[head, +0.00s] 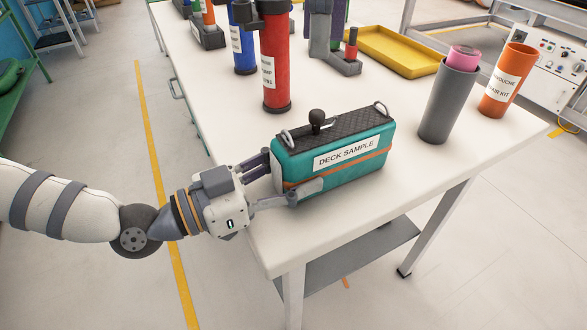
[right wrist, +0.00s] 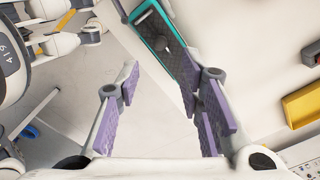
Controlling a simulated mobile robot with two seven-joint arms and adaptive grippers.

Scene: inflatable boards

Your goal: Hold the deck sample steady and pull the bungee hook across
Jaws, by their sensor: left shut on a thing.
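The deck sample (head: 345,176) is a teal block with a dark textured top, a white label and an orange band. It lies near the table's front edge. A metal loop stands at each end of its top. A black knob (head: 317,117) with a small metal piece beside it, perhaps the bungee hook, sits between the loops, closer to the left one. My left gripper (head: 283,178) is shut on the sample's left end. In the right wrist view the sample (right wrist: 152,27) lies beyond my right gripper (right wrist: 161,80), which is open and empty; the right finger hides part of it.
On the white table (head: 440,160), a grey tube (head: 447,105) and an orange tube (head: 507,80) stand right of the sample. Red (head: 275,60) and blue (head: 242,40) cylinders stand behind it. A yellow tray (head: 395,52) lies farther back.

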